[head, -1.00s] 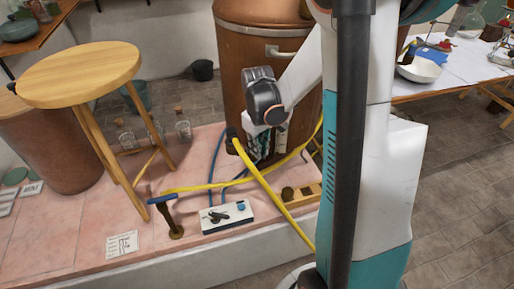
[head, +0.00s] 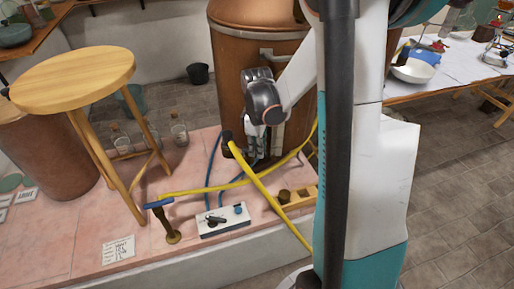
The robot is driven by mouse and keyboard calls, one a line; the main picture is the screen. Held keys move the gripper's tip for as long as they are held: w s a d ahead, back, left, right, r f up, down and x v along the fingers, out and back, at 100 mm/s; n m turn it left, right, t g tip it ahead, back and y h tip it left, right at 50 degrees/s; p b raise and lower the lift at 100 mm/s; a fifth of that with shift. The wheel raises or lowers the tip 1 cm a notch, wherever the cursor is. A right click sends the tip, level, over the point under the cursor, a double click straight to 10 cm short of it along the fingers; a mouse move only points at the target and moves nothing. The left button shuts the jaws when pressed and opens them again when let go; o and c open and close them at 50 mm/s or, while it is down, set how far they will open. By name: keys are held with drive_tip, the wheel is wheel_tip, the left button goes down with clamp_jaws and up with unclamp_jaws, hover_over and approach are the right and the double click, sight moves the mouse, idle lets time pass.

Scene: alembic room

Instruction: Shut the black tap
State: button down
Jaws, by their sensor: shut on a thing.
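The copper drum (head: 226,75) stands on the pink tiled platform. My gripper (head: 251,153) is low at the drum's front, with its fingers pointing down. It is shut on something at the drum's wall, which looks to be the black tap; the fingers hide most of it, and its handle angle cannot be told. Just left of the fingers is a black fitting (head: 227,138) where the yellow hose (head: 266,189) ends. A white box (head: 222,221) with a black lever and a blue knob lies in front on the platform.
A brass standpipe (head: 170,228) with a blue handle stands left of the box. Blue hoses (head: 209,172) run from the box toward the drum. A wooden stool (head: 74,76) and glass bottles (head: 179,134) are at the left. The floor (head: 455,200) at the right is clear.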

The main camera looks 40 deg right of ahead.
idle(0.3)
drive_tip(key=c, duration=1.6)
unclamp_jaws()
drive_tip(key=shift+o, duration=0.2)
